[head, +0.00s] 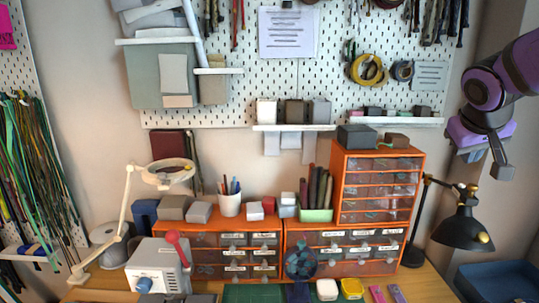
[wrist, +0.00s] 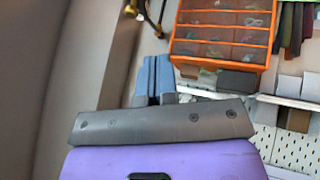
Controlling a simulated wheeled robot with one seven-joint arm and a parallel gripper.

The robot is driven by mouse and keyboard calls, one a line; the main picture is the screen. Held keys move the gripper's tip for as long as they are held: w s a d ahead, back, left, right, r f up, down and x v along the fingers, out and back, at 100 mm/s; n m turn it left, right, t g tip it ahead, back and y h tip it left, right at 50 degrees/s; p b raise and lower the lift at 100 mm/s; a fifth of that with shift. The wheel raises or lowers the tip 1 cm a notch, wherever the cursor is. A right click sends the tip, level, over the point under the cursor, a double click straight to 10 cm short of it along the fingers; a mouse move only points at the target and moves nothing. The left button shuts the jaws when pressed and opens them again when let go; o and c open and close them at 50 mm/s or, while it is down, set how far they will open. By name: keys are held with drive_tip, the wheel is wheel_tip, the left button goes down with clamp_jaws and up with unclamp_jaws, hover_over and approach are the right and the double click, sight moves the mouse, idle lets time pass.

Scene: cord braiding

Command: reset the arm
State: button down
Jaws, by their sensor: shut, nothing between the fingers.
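My gripper (head: 503,172) hangs at the upper right in the head view, below the purple links of my arm, in the air in front of the wall. In the wrist view its two blue-grey fingers (wrist: 153,82) lie side by side, shut with nothing between them. It is apart from the black desk lamp (head: 463,222), which stands below it, and from the orange drawer cabinet (head: 334,190) to its left. The cabinet also shows in the wrist view (wrist: 220,62), upside down.
A white pegboard (head: 300,85) with shelves and tape rolls hangs behind. Cords (head: 35,150) hang at left. A dark blue bin (head: 500,280) sits lower right.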

drive_tip(key=s+a+f+n+y, duration=0.1)
drive_tip(key=s+a+y, duration=0.3)
drive_tip(key=s+a, duration=0.9)
drive_tip(key=s+f, duration=0.1)
drive_tip(key=s, duration=0.2)
drive_tip(key=shift+a+n+y, duration=0.4)
